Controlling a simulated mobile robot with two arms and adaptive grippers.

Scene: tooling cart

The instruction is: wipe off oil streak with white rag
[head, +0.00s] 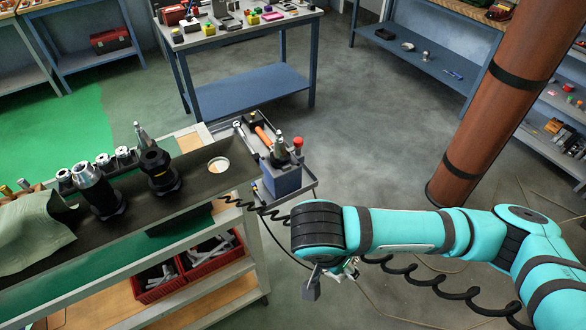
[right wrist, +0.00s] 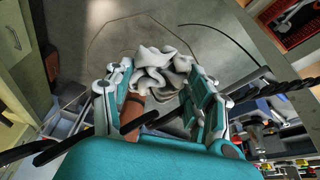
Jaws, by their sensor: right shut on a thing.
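The white rag (right wrist: 158,68) is crumpled and pinched between the fingers of my right gripper (right wrist: 163,84) in the right wrist view. In the head view my right gripper (head: 328,278) hangs below the end of the teal arm, right of the cart and over the floor. The rag is mostly hidden there by the arm. The tooling cart (head: 205,192) has a dark top at the left. I cannot make out an oil streak on it. My left gripper is not in view.
Tool holders (head: 158,170), a green cloth (head: 35,230) and a round dish (head: 218,166) are on the cart. A side tray (head: 310,183) holds a blue block (head: 283,178) and tools. Red bins (head: 160,283) sit below. A brown column (head: 500,100) stands right.

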